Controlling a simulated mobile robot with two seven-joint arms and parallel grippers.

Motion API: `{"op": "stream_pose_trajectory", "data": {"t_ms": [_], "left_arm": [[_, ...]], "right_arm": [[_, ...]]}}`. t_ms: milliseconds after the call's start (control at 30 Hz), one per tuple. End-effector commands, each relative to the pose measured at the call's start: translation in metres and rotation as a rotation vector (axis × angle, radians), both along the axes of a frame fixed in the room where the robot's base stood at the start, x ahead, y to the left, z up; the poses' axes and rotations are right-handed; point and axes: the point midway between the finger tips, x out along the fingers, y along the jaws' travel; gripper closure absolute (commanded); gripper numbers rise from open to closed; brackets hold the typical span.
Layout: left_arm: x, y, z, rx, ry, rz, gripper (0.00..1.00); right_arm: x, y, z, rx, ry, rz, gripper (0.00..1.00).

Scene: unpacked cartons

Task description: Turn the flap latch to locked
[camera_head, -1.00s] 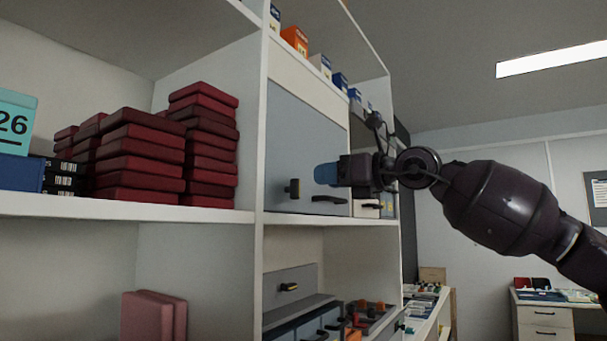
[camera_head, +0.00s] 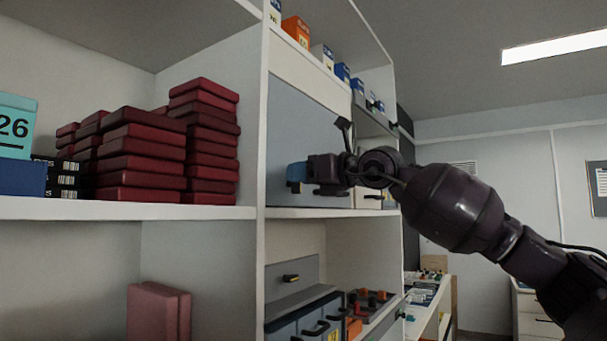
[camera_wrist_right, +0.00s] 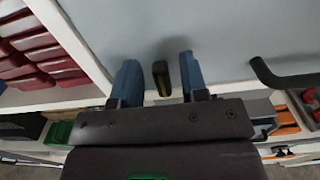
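The flap (camera_head: 290,120) is a grey-blue panel closing a shelf compartment, and it also fills the top of the right wrist view (camera_wrist_right: 230,30). The flap latch (camera_wrist_right: 161,77) is a small dark knob with a yellowish side; it points roughly up and down in the wrist view. My right gripper (camera_head: 297,173) is at the lower part of the flap. In the wrist view its two blue fingers (camera_wrist_right: 160,78) are apart, one on each side of the latch, with small gaps visible. In the head view the gripper mostly hides the latch. My left gripper is not in view.
A dark bar handle (camera_wrist_right: 290,76) sticks out of the flap to the right of the gripper. A white upright (camera_head: 263,130) and dark red boxes (camera_head: 140,160) stand left.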

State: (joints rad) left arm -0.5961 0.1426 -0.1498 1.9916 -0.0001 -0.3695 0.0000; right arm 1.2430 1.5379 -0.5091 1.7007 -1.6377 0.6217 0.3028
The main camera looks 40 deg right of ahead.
Motion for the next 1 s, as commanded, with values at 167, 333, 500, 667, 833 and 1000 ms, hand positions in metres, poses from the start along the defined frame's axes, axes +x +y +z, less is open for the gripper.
{"op": "stream_pose_trajectory", "data": {"t_ms": [167, 333, 500, 667, 833, 1000], "left_arm": [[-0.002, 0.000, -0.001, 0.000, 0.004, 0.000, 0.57], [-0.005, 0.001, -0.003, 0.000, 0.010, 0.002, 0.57], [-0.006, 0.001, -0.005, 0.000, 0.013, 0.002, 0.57], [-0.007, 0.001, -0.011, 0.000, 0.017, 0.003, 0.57], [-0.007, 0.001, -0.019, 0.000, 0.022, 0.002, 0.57], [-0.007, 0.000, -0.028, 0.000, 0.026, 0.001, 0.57]], "right_arm": [[0.000, 0.000, 0.000, 0.000, 0.000, 0.000, 0.88], [0.000, 0.000, 0.000, 0.000, 0.000, 0.000, 1.00], [0.000, 0.000, -0.001, 0.015, 0.006, 0.000, 1.00], [0.001, -0.001, -0.002, 0.063, 0.027, 0.001, 1.00], [0.003, -0.003, -0.003, 0.164, 0.069, 0.001, 1.00], [0.004, -0.005, -0.004, 0.304, 0.127, 0.001, 1.00]]}}
